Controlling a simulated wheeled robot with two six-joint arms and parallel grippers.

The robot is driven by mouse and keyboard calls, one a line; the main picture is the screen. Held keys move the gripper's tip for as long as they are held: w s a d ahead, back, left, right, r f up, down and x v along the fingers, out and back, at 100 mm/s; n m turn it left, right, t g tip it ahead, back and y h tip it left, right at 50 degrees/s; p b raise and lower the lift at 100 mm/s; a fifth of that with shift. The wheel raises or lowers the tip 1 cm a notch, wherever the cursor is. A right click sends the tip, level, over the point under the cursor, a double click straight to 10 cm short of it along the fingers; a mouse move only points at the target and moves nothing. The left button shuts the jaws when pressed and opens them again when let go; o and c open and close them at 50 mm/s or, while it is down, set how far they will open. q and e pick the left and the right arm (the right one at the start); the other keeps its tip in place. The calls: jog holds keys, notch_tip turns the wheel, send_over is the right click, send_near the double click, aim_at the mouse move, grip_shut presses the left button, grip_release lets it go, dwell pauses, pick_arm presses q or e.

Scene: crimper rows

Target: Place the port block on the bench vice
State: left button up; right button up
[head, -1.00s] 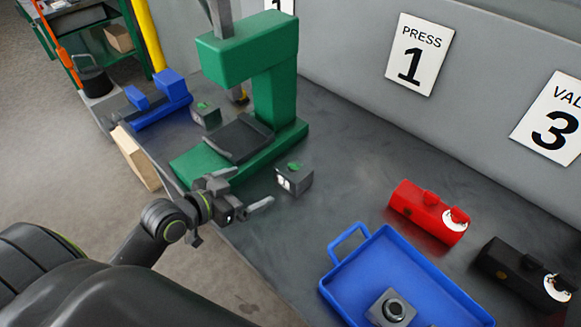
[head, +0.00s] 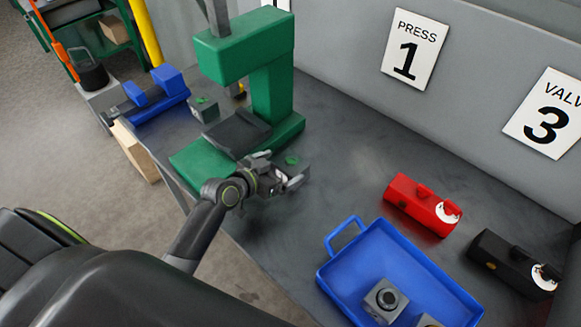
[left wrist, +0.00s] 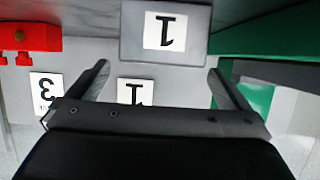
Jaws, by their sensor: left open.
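A dark grey block (head: 292,160) with a green mark on top stands on the bench before the green press, partly hidden by my left gripper (head: 284,178). It looks like the port block, though a similar block (head: 204,109) stands by the vice. That gripper is open and empty. The blue bench vice (head: 160,106) sits at the bench's far left end. My right gripper is out of view.
The green press (head: 275,90) stands between vice and gripper. A blue tray (head: 345,270) holds grey blocks with round ports. A red valve body (head: 415,203) and a black one (head: 500,260) lie at right.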

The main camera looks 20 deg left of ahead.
aim_at(289, 163)
pick_arm(q)
jog(key=shift+w+d, duration=0.15)
jog(key=shift+w, duration=0.25)
jog(key=p+x, duration=0.1)
jog(key=x, duration=0.2)
jog(key=shift+w+d+f+p, duration=0.1)
jog(key=shift+w+f+p, duration=0.25)
jog(key=shift+w, duration=0.1)
